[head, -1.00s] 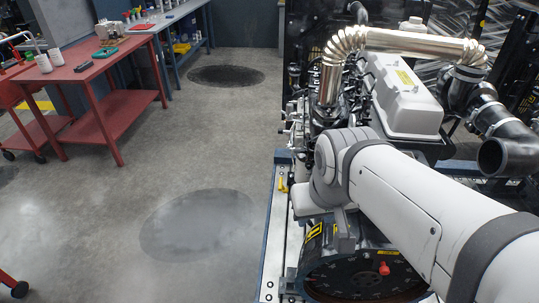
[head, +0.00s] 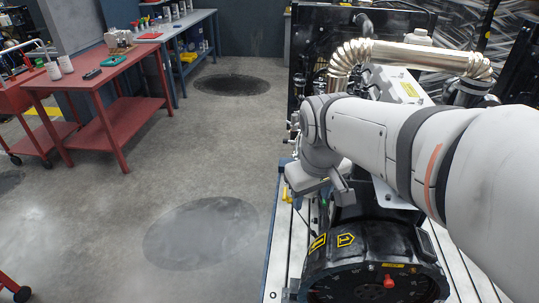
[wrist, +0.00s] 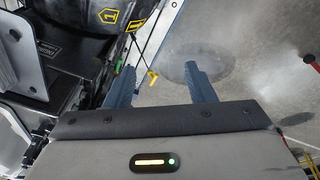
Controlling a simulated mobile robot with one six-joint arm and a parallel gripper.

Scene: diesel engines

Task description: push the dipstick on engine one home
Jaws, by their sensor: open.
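Engine one (head: 375,240) stands at the right in the head view, with a yellow label reading 1 on its dark housing. The label also shows at the top left of the wrist view (wrist: 108,15). In the wrist view a small yellow handle, apparently the dipstick (wrist: 152,76), shows between the two fingertips in the picture, beyond them. A thin dark line runs up from near it along the engine's side. I cannot tell how far out it stands. A yellow bit (head: 286,193) shows left of my wrist in the head view. My gripper (wrist: 160,68) is open and empty, apart from the handle.
A gold-wrapped exhaust pipe (head: 410,55) runs over the top of the engine. A pale rail (head: 278,250) edges the engine's stand. The floor (head: 150,140) to the left is clear. A red table (head: 125,70) and a blue bench stand farther back.

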